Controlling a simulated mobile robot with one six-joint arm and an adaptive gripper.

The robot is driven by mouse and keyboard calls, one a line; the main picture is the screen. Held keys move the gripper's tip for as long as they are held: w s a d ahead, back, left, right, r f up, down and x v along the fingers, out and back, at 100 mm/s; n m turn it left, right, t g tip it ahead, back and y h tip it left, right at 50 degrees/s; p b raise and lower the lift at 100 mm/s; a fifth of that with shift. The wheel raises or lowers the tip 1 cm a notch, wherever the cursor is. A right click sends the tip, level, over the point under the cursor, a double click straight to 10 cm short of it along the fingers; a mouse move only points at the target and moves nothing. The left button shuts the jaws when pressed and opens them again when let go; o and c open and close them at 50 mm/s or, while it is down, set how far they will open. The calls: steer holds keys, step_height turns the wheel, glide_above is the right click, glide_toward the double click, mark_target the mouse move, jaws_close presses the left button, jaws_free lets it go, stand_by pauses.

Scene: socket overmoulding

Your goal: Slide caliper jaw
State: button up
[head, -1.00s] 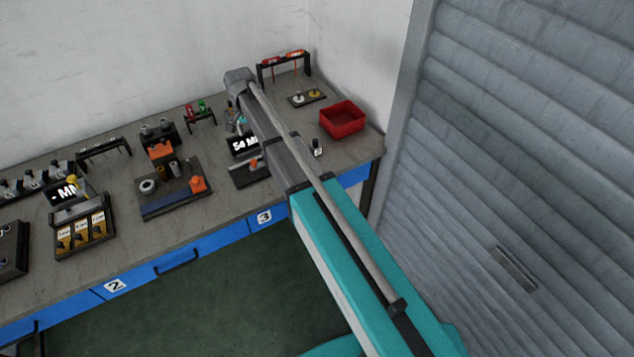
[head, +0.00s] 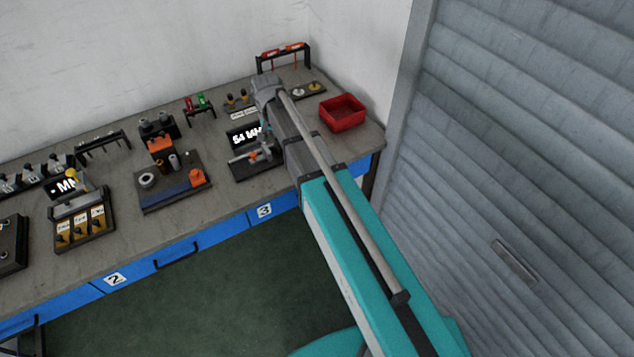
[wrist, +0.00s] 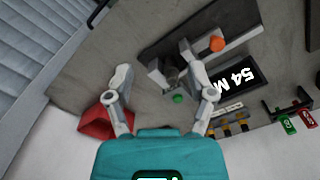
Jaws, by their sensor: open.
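The caliper (head: 243,157) lies on a dark base at the bench's right part, below a display (head: 245,134) reading 54 MM. My arm hides part of it in the head view. In the wrist view the caliper's grey body (wrist: 160,73) and an orange knob (wrist: 217,44) show beside the display (wrist: 237,79), with a green button (wrist: 178,98) close by. My gripper (wrist: 155,62) is open and empty, its fingers spread to either side of the caliper's end. The right finger overlaps the caliper in the picture; I cannot tell whether it touches.
A red bin (head: 343,112) stands right of my arm and shows near the left finger in the wrist view (wrist: 92,134). A tool rack (head: 283,55) stands behind. A fixture plate (head: 172,203) with several parts lies to the left. Bare bench lies between plate and caliper.

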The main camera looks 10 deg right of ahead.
steer(key=s+d+f+n+b, duration=0.1)
steer(key=s+d, duration=0.3)
steer(key=s, duration=0.4)
steer(key=s+d+f+n+b, duration=0.2)
steer(key=s+d, duration=0.3)
steer(key=s, duration=0.3)
steer(key=shift+d+f+b, duration=0.25)
steer(key=shift+f+b, duration=0.2)
steer(key=shift+f, duration=0.15)
step_height(320, 180, up, 6)
steer(key=m+p, duration=0.5)
steer(key=p, duration=0.1)
glide_above(253, 154)
steer(key=shift+w+r, duration=0.1)
steer(key=shift+r, duration=0.1)
steer(key=shift+f, duration=0.15)
step_height(253, 154, down, 14)
steer(key=b, duration=1.3)
steer(key=shift+r, duration=0.25)
